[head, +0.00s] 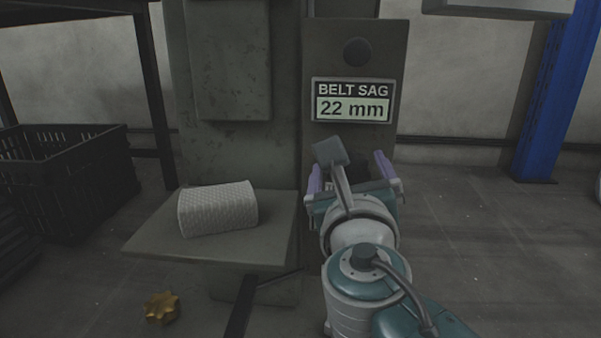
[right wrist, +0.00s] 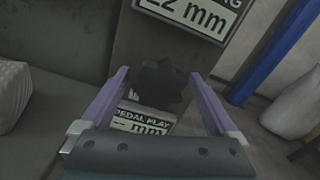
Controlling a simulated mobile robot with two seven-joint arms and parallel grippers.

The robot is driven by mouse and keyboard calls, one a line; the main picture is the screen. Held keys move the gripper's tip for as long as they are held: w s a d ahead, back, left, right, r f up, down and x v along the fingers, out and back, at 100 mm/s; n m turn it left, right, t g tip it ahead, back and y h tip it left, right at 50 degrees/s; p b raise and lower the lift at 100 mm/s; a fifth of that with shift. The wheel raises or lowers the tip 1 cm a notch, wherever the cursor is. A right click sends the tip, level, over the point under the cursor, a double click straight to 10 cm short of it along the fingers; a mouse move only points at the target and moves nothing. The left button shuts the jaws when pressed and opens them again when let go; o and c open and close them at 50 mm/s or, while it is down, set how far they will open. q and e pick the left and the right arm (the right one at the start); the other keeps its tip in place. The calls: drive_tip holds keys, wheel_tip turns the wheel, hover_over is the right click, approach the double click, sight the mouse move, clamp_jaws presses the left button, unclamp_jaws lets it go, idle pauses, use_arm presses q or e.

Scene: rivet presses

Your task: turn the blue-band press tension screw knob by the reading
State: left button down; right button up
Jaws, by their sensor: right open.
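A dark lobed knob (right wrist: 163,86) sits on the grey press panel (head: 388,60) and shows between my right gripper's fingers in the right wrist view. In the head view it is mostly hidden behind the gripper. My right gripper (head: 349,172) is open, with one lilac finger on each side of the knob; I cannot tell whether they touch it. A display (head: 352,101) above reads BELT SAG 22 mm. A lower display (right wrist: 145,120) reads PEDAL PLAY with dashes and mm, partly hidden by the gripper. No blue band shows on the press. My left gripper is not in view.
A round dark part (head: 357,52) is above the upper display. A white textured roll (head: 218,208) lies on a grey shelf (head: 150,240) at left. A yellow lobed knob (head: 162,308) lies on the floor. A black crate (head: 75,185) and blue post (head: 550,100) stand at the sides.

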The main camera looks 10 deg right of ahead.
drive_tip(key=shift+c, duration=0.3)
drive_tip(key=c, duration=1.3)
drive_tip(key=shift+m, duration=0.4)
